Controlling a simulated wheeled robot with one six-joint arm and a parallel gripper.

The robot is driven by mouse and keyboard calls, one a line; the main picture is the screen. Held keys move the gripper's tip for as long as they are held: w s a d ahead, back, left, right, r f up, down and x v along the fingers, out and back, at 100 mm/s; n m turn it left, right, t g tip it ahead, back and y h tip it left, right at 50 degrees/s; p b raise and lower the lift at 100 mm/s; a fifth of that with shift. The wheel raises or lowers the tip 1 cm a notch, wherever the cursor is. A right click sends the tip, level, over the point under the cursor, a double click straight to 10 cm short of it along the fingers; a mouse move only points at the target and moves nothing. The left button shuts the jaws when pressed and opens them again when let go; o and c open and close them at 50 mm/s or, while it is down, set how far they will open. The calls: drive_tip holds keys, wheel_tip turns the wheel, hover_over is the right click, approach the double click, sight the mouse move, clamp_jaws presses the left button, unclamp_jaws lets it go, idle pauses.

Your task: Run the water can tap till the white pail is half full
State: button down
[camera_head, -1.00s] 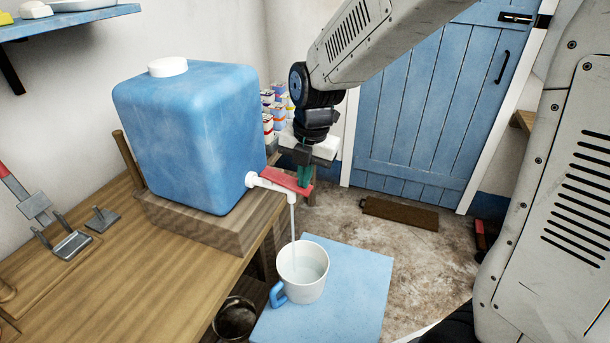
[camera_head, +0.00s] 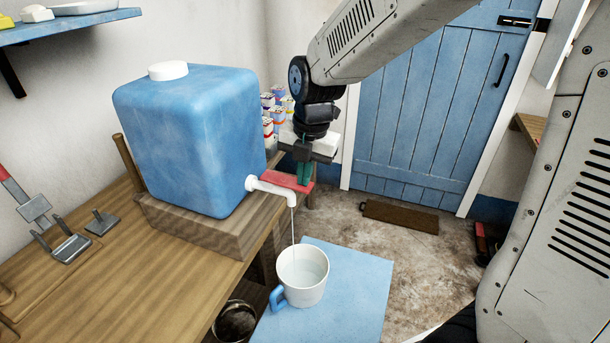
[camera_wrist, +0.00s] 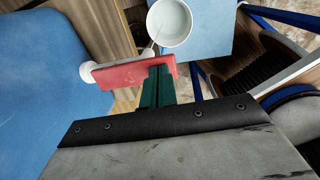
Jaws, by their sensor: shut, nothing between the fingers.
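The blue water can (camera_head: 190,135) stands on a wooden block on the bench, with a white tap (camera_head: 272,189) at its lower right. The tap's red lever (camera_head: 291,181) lies behind the spout; it also shows in the wrist view (camera_wrist: 128,73). A thin stream falls from the spout into the white pail (camera_head: 303,277), which has a blue handle and holds some water. The pail also shows in the wrist view (camera_wrist: 170,22). My gripper (camera_head: 304,172), with green fingers, is shut and empty, its tips against or very near the lever (camera_wrist: 158,75).
The pail stands on a blue surface (camera_head: 352,290) below the bench top (camera_head: 120,270). A dark pot (camera_head: 235,321) is beside it. Small coloured boxes (camera_head: 270,115) stand behind the can. A blue door (camera_head: 425,110) is at the back.

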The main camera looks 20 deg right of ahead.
wheel_tip(320, 180, up, 14)
drive_tip(key=shift+s+d, duration=0.25)
drive_tip(key=shift+d, duration=0.05)
idle(0.3)
idle(1.0)
drive_tip(key=shift+w+a+r+g+h, duration=0.3)
drive_tip(key=shift+w+a+g+h, duration=0.1)
drive_tip(key=shift+w+a+h, duration=0.1)
wheel_tip(320, 180, down, 14)
idle(0.5)
